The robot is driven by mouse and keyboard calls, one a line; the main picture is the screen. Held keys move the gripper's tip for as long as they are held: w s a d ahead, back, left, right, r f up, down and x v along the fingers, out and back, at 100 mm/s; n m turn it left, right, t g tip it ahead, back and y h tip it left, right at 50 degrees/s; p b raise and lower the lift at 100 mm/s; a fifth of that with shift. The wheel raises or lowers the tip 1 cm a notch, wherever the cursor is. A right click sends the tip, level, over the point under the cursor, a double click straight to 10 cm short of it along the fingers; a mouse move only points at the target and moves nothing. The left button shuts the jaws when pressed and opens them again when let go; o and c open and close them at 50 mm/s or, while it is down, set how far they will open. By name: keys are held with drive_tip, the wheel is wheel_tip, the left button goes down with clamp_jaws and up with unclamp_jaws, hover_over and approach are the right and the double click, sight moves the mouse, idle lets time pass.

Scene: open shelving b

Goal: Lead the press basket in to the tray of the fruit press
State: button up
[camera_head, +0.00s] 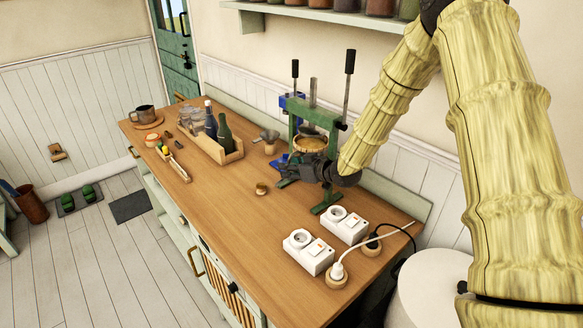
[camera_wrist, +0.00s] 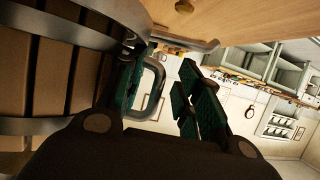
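The fruit press (camera_head: 298,122) is a green frame with upright black-tipped rods at the back of the counter. The press basket (camera_head: 311,143), a round slatted wooden tub, shows within the frame above the counter. In the wrist view the basket (camera_wrist: 30,75) fills the left side, with metal hoops and a looped metal handle (camera_wrist: 158,85). My gripper (camera_head: 328,170) is beside the basket. In the wrist view my gripper (camera_wrist: 165,98) has its fingers apart, with the handle loop between them, near the left finger. A blue part (camera_head: 279,163) shows low at the press; I cannot make out the tray.
White socket boxes (camera_head: 308,252) and a plug with cable (camera_head: 338,271) stand in front of the press. A small wooden knob (camera_head: 262,188) lies nearby. A wooden bottle crate (camera_head: 212,148) stands to the left. The counter's front middle (camera_head: 225,205) is clear.

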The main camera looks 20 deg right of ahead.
drive_tip(key=shift+d, duration=0.1)
drive_tip(key=v, duration=1.2)
